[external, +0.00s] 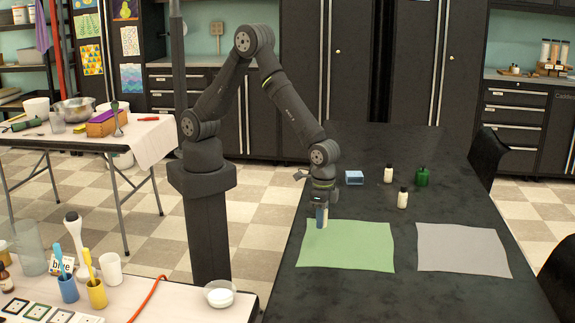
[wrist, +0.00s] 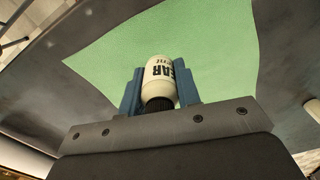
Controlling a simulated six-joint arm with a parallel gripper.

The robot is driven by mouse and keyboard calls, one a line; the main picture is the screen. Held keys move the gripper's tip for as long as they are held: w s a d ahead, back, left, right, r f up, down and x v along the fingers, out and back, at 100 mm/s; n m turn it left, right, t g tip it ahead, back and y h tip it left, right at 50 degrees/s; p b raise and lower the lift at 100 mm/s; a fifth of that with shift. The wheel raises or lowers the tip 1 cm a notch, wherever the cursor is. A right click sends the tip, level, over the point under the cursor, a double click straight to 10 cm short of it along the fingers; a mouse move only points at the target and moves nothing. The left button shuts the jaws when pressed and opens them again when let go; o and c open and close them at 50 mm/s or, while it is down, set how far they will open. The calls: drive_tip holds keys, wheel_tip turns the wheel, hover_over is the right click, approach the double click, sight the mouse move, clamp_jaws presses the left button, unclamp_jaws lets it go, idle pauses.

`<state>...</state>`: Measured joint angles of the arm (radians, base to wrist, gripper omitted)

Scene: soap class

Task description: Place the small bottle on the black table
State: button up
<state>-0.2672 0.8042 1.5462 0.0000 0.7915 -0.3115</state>
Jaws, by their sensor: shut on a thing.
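A small cream bottle with dark lettering and a black cap (wrist: 160,72) is between the blue fingers of my gripper (wrist: 160,95) in the wrist view. My gripper (external: 322,216) is shut on it and points down over the left part of the green mat (external: 350,250) in the external view. Only a sliver of the held bottle shows there. I cannot tell whether its base touches the mat. The black table (external: 410,285) lies under the mats. Two other small cream bottles, one farther back (external: 388,174) and one nearer (external: 403,199), stand upright on it.
A green bottle (external: 422,177) and a blue-and-white box (external: 354,177) stand on the black table behind the mats. A grey mat (external: 462,252) lies to the right. Bare table surrounds the mats. A white table with cups (external: 95,293) is at the front left.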

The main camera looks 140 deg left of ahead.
drive_tip(key=s+d+f+m, duration=0.1)
drive_tip(key=s+d+m, duration=0.15)
drive_tip(key=d, duration=0.45)
drive_tip(key=s+d+f+m, duration=0.1)
drive_tip(key=d+m, duration=0.3)
drive_tip(key=d, duration=0.4)
drive_tip(key=w+a+r, duration=0.1)
drive_tip(key=a, duration=0.4)
drive_tip(key=w+a+r, duration=0.1)
drive_tip(key=a, duration=0.3)
drive_tip(key=w+a+r, duration=0.1)
drive_tip(key=a, duration=0.4)
drive_tip(key=shift+a+r, duration=0.3)
drive_tip(key=shift+r, duration=0.1)
drive_tip(key=s+a+r, duration=0.1)
drive_tip(key=a+r, duration=0.3)
drive_tip(key=a, duration=0.9)
hover_over(369, 214)
drive_tip(key=f, duration=0.6)
drive_tip(key=shift+w+d+f, duration=0.1)
drive_tip(key=shift+d+f, duration=0.1)
drive_tip(key=shift+d, duration=0.15)
drive_tip(key=shift+a+f, duration=0.3)
drive_tip(key=shift+f, duration=1.85)
drive_tip(key=o, duration=0.5)
drive_tip(key=shift+f, duration=0.15)
drive_tip(key=o, duration=0.5)
